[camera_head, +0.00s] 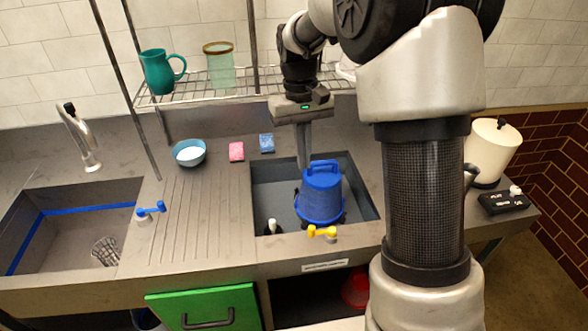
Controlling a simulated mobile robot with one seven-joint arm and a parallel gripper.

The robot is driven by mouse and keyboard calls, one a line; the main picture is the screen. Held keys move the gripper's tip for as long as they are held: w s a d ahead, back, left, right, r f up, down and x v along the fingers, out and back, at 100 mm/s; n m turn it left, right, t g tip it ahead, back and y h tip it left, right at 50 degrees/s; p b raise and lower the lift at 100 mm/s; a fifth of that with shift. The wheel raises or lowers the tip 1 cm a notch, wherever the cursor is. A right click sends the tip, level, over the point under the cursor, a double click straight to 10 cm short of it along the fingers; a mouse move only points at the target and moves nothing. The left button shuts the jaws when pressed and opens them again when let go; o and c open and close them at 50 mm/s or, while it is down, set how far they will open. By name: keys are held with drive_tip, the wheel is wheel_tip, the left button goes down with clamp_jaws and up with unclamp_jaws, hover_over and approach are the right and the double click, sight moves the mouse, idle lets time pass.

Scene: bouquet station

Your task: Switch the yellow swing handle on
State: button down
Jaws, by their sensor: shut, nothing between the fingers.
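The yellow swing handle (322,232) is on the front rim of the right-hand basin (262,190). It lies roughly sideways, with a white part just below it. A blue handled container (320,200) stands in that basin, right behind the yellow handle. My gripper (303,167) points down, shut and empty, at the back left of the blue container. It is apart from the yellow handle, with the container between them in the picture. Whether the fingertips touch the container, I cannot tell. A similar blue swing handle (151,209) is on the counter near the left sink.
A wire shelf (190,98) with a teal pitcher (160,72) and a green glass (219,66) hangs behind. A bowl (189,153), pink sponge (236,151) and blue sponge (267,142) sit on the counter. A white bottle top (272,226) stands in the basin's front left. The ribbed drainboard is mostly clear.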

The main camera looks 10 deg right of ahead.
wheel_tip(320, 180, down, 6)
drive_tip(key=w+g, duration=0.1)
drive_tip(key=w, duration=0.1)
drive_tip(key=shift+a, duration=0.25)
drive_tip(key=shift+s+d+f, duration=0.2)
drive_tip(key=shift+s+f, duration=0.85)
drive_tip(key=shift+f, duration=0.55)
drive_tip(key=shift+s+d+f, duration=0.15)
drive_tip(key=shift+s+f, duration=0.95)
drive_tip(key=shift+f, duration=0.5)
drive_tip(key=shift+s+d+f, duration=0.2)
drive_tip(key=shift+s+f, duration=0.85)
drive_tip(key=shift+f, duration=0.55)
